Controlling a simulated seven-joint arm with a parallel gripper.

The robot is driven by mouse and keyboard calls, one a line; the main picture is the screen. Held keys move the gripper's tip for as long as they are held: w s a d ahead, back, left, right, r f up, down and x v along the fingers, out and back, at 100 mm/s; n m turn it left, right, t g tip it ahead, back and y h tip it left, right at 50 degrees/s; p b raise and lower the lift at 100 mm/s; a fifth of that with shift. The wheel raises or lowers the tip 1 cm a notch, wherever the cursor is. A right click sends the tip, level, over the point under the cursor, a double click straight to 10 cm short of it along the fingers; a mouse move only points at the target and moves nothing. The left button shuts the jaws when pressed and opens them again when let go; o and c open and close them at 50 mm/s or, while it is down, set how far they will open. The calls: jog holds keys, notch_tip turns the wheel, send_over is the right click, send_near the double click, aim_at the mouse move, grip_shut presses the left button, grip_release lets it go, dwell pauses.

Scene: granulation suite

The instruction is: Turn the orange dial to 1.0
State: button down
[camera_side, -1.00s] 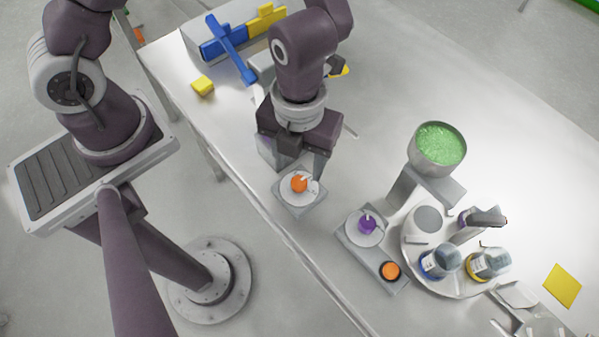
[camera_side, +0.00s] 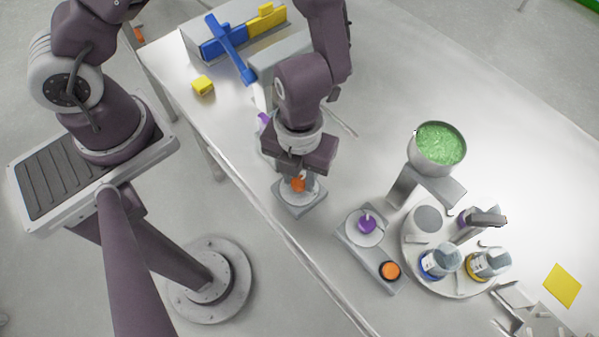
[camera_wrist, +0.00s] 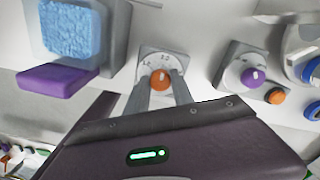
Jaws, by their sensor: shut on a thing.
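The orange dial (camera_side: 298,184) sits on a white round face on a small grey base near the table's front edge. My gripper (camera_side: 297,178) is over it, with its fingers down on either side of the knob. In the wrist view the orange dial (camera_wrist: 160,80) lies between the two fingertips of my gripper (camera_wrist: 161,88), which are shut on it. Printed numbers show on the face above the knob, one looking like 2.0. The fingers hide the lower part of the face, and I cannot read the pointer's setting.
A purple dial (camera_side: 367,224) and an orange button (camera_side: 390,271) share a base to the right. Beyond stand a turntable with bottles (camera_side: 439,261) and a bowl of green granules (camera_side: 440,144). A yellow block (camera_side: 203,86) lies at the back left.

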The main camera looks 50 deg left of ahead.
aim_at(299, 181)
jog(key=n, duration=1.1)
jog(key=shift+s+n, duration=0.1)
jog(key=shift+n, duration=0.3)
dwell(0.5)
jog(key=c, duration=1.1)
grip_release()
notch_tip(299, 181, up, 7)
jog(key=shift+r, duration=0.1)
